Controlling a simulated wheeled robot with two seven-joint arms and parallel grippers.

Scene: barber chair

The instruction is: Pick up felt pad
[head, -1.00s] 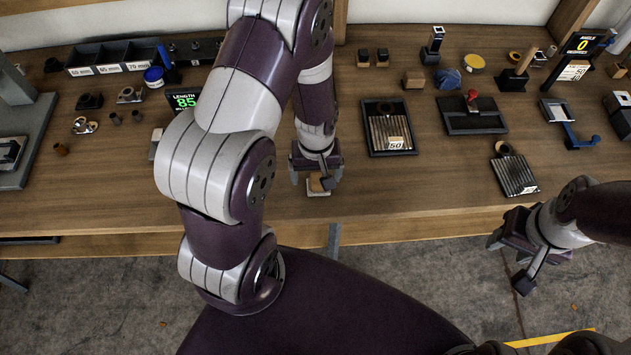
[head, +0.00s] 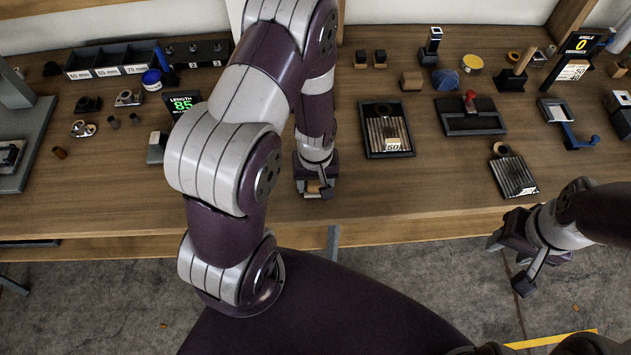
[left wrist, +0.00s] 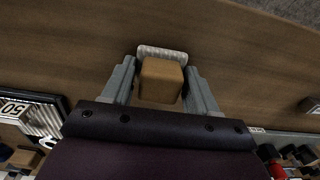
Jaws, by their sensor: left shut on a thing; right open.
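The felt pad appears to be a pale grey, ribbed-edged pad (left wrist: 162,51) with a tan block (left wrist: 160,80) on top of it. In the left wrist view the block sits between the two fingers of my left gripper (left wrist: 161,74), which is shut on it. In the head view my left gripper (head: 315,189) is low at the bench's front part, and its fingers hide most of the pad. I cannot tell whether the pad touches the bench top. My right gripper (head: 508,263) is open and empty, beyond the bench's front edge, over the floor.
The wooden bench (head: 420,185) is clear around my left gripper. A black tray with metal rods (head: 364,138) lies to its right. Behind my left arm are a length display (head: 184,104) and a labelled bin (head: 112,60). A ribbed plate (head: 513,176) lies near my right gripper.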

